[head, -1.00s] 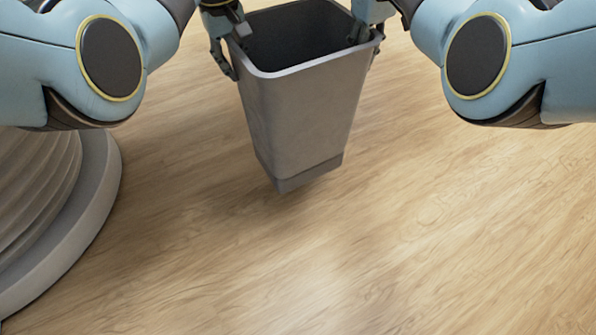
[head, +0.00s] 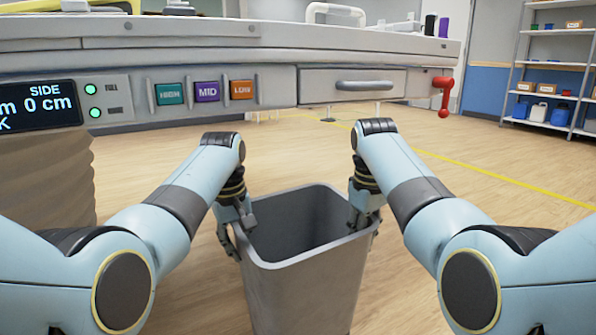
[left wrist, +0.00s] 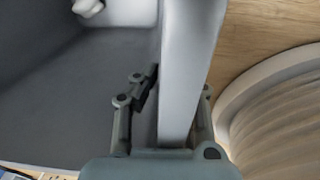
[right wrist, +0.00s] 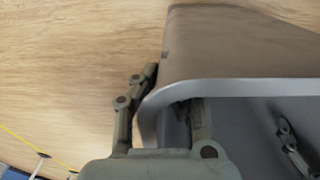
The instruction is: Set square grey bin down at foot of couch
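The square grey bin (head: 310,285) hangs upright between my two arms in the head view, its open top facing up and its inside empty as far as I see. My left gripper (head: 240,232) is shut on the bin's left rim, one finger inside and one outside; the left wrist view shows the wall (left wrist: 185,75) between its fingers. My right gripper (head: 365,215) is shut on the right rim; the right wrist view shows its fingers astride the wall (right wrist: 230,88). The bin's base is below the head picture. I cannot identify a couch by name.
Shelving (head: 555,65) stands back right. Wood floor (head: 500,165) is clear at right.

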